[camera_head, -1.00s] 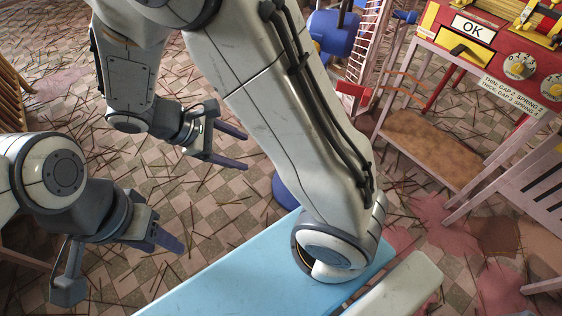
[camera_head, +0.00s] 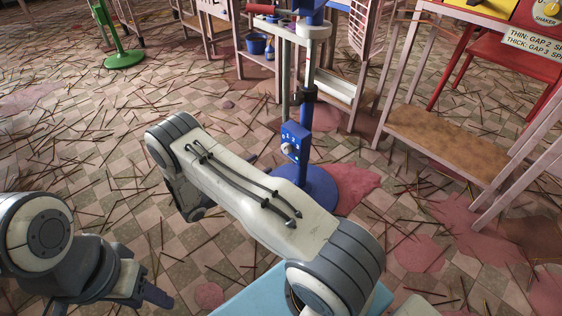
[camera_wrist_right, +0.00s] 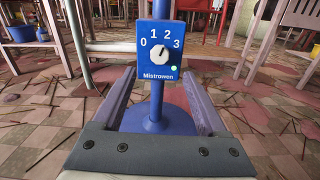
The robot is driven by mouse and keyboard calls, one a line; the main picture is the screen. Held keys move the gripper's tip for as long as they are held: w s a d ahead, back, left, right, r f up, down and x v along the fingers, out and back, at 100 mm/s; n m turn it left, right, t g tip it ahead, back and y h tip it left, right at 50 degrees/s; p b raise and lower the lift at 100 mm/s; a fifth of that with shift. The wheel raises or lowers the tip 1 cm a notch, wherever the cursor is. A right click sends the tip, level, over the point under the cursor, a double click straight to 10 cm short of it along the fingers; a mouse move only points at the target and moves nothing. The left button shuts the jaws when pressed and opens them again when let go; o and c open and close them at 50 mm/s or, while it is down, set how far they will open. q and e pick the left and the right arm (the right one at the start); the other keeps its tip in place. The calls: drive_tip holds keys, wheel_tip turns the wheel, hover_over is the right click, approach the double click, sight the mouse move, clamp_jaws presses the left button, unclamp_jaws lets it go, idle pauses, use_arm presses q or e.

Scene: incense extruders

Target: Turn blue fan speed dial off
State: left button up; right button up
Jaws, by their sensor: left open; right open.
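The blue fan's control box (camera_head: 295,142) is on its pole above a round blue base (camera_head: 312,188). In the right wrist view the box (camera_wrist_right: 158,22) is marked 0, 1, 2, 3 and "Mistrowen". Its white dial (camera_wrist_right: 159,57) appears to point upward, between 1 and 2; the exact setting is hard to tell. My left gripper (camera_head: 150,290) is open at lower left, far from the fan.
A pink-framed shelf (camera_head: 430,138) stands to the right of the fan. A blue bucket (camera_head: 256,44) and pink table legs are behind. A green stand (camera_head: 124,58) is at the upper left. Thin sticks litter the tiled floor.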

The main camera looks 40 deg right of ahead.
sight(284, 149)
drive_tip(key=d+b, duration=0.1)
drive_tip(key=d, duration=0.2)
drive_tip(key=d+b, duration=0.1)
drive_tip(key=d, duration=0.2)
drive_tip(key=d+b, duration=0.1)
drive_tip(key=d, duration=0.2)
drive_tip(key=shift+w+d+f+b, duration=0.1)
drive_tip(key=shift+w+f+b, duration=0.1)
drive_tip(key=shift+w+b, duration=0.2)
drive_tip(key=shift+d+r, duration=0.1)
drive_tip(key=shift+d, duration=0.5)
clamp_jaws()
